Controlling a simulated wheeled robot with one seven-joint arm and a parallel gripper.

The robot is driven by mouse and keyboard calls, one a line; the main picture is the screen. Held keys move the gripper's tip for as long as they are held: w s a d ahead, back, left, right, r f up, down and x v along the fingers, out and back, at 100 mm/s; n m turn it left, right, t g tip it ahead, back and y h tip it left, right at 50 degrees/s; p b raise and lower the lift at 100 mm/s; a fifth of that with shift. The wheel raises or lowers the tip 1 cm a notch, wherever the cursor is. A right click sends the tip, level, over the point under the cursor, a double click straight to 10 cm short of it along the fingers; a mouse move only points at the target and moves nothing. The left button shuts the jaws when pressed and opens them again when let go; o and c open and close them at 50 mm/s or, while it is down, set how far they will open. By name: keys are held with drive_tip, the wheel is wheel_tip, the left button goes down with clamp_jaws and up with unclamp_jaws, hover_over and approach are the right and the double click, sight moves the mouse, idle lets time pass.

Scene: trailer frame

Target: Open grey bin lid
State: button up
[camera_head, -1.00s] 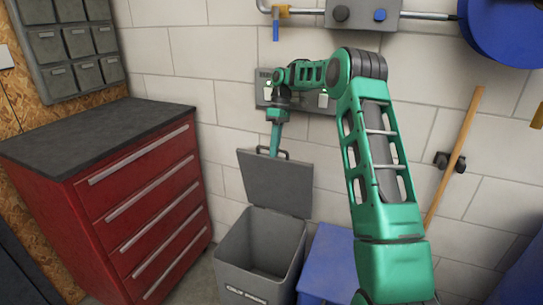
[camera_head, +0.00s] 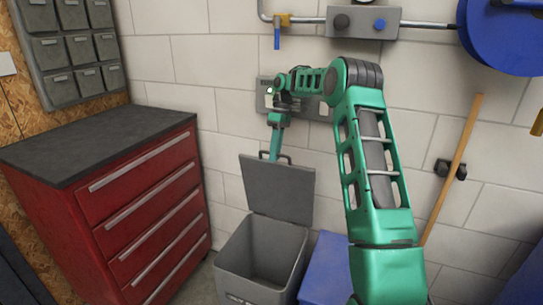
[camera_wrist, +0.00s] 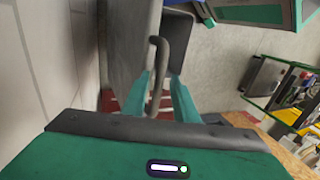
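The grey bin (camera_head: 257,262) stands on the floor against the wall. Its grey lid (camera_head: 277,190) is raised nearly upright at the back, so the bin's inside shows. A dark loop handle (camera_head: 287,157) is at the lid's top edge. My gripper (camera_head: 274,157) points down at this handle, with its tips partly hidden by the lid. In the wrist view, the lid (camera_wrist: 128,45) stands in front of my gripper (camera_wrist: 163,85), and the handle (camera_wrist: 157,72) lies between its two green fingers. The fingers are apart, with gaps beside the handle.
A red drawer cabinet (camera_head: 145,210) stands to the left of the bin. A blue bin (camera_head: 328,268) is close on its right. A wooden pole (camera_head: 455,165) leans on the wall. A grey wall box (camera_head: 318,108) is behind my arm.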

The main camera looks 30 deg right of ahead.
drive_tip(key=shift+s+d+f, duration=0.15)
drive_tip(key=shift+d, duration=0.05)
drive_tip(key=shift+r, duration=0.55)
drive_tip(key=s+a+r, duration=0.3)
drive_tip(key=a+r, duration=0.7)
drive_tip(key=a, duration=0.1)
drive_tip(key=shift+a, duration=0.3)
